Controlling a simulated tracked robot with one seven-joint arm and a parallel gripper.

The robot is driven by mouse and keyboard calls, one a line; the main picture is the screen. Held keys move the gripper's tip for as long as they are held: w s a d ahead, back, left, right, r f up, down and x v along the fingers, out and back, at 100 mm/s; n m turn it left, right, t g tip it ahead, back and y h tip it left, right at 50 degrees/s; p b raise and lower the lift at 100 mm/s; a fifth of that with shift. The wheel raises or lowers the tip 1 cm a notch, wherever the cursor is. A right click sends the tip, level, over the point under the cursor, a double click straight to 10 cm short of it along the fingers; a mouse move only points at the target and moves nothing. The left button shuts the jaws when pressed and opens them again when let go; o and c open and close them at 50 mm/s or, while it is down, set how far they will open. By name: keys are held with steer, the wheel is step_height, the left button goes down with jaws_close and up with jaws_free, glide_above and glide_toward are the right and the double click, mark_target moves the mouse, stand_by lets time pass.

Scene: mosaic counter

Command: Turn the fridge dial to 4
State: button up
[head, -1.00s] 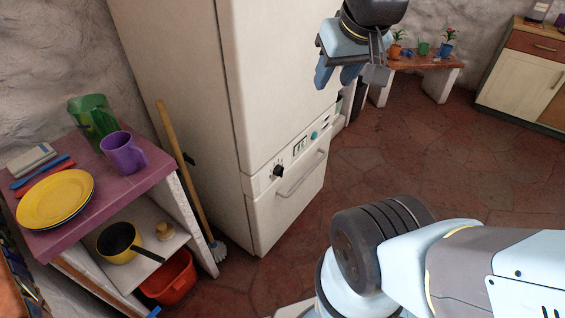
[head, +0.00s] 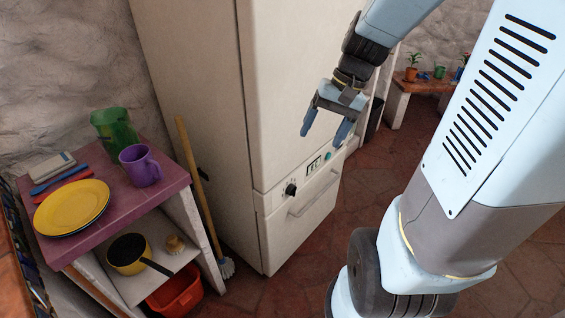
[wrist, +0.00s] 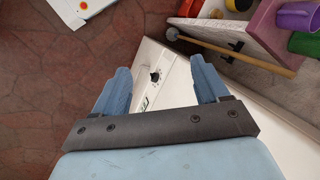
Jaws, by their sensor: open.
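The fridge (head: 300,90) is a tall cream cabinet in the middle of the head view. My gripper (head: 323,133) is open and empty, pointing down, above and to the right of the dial in the head view. It is apart from the dial.
A drawer handle (head: 313,194) lies below the dial. A broom (head: 195,190) leans between the fridge and a purple-topped shelf (head: 110,206) holding plates, a mug and a jug. A red bucket (head: 178,294) is below. Red floor (head: 365,200) is clear right of the fridge.

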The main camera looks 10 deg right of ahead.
steer(key=w+d+f+m+t+y, duration=0.25)
steer(key=f+m+y, duration=0.2)
steer(key=f, duration=0.55)
steer(key=w+d+f+m+t+y, duration=0.2)
steer(key=w+f+m+t+y, duration=0.15)
steer(key=f+m, duration=0.45)
steer(key=w+d+f+m+t+y, duration=0.2)
steer(key=w+d+f+m+y, duration=0.15)
steer(key=f, duration=0.85)
steer(key=m+t+h, duration=0.5)
steer(key=m+t, duration=0.2)
steer(key=m, duration=0.1)
glide_toward(294, 190)
steer(key=x, duration=0.8)
steer(key=shift+w+f, duration=0.3)
steer(key=shift+f, duration=0.05)
steer(key=shift+a, duration=0.15)
steer(key=c, duration=1)
steer(key=shift+d, duration=0.2)
steer(key=shift+c, duration=0.3)
